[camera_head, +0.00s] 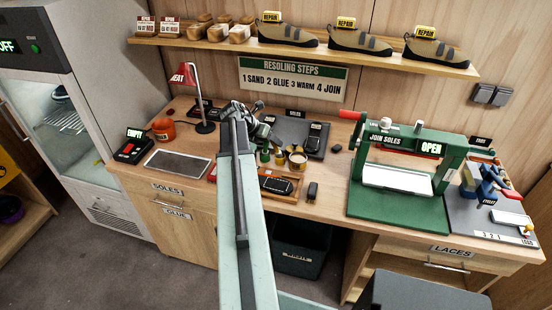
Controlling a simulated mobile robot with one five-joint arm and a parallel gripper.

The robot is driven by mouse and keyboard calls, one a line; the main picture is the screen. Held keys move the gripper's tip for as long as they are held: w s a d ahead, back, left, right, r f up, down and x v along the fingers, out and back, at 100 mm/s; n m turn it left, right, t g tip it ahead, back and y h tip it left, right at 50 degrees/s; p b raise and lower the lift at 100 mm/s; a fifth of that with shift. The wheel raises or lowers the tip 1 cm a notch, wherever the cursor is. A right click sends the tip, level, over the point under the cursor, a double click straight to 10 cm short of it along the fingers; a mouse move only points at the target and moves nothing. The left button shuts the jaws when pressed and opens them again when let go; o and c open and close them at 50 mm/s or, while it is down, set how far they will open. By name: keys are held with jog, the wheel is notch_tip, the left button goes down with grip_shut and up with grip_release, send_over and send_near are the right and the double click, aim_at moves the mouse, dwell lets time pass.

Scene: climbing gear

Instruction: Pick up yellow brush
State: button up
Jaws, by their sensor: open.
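My pale green arm reaches from the bottom centre up over the wooden bench (330,208). My gripper (268,132) is at its far end, dark and small, above the middle of the bench. It is open, and I see nothing held in it. Just below and right of it stand small green and brass-yellow items and a brass-coloured pot (297,159). I cannot make out for sure which of these, if any, is the yellow brush. My arm hides part of the bench there.
A green press (400,205) marked "JOIN SOLES" stands at right, beside a grey tray (465,215) of coloured tools. A red lamp (192,90), orange pot (164,129) and grey plate (177,163) are at left. A shelf (300,48) with shoes hangs above.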

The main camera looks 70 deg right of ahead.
jog(key=shift+b+x, duration=0.3)
jog(key=shift+x, duration=0.85)
jog(key=shift+a+r, duration=0.1)
jog(key=shift+c, duration=0.6)
grip_shut()
jog(key=shift+w, duration=0.1)
notch_tip(320, 180, up, 10)
jog(key=p, duration=1)
jog(key=shift+r, duration=0.15)
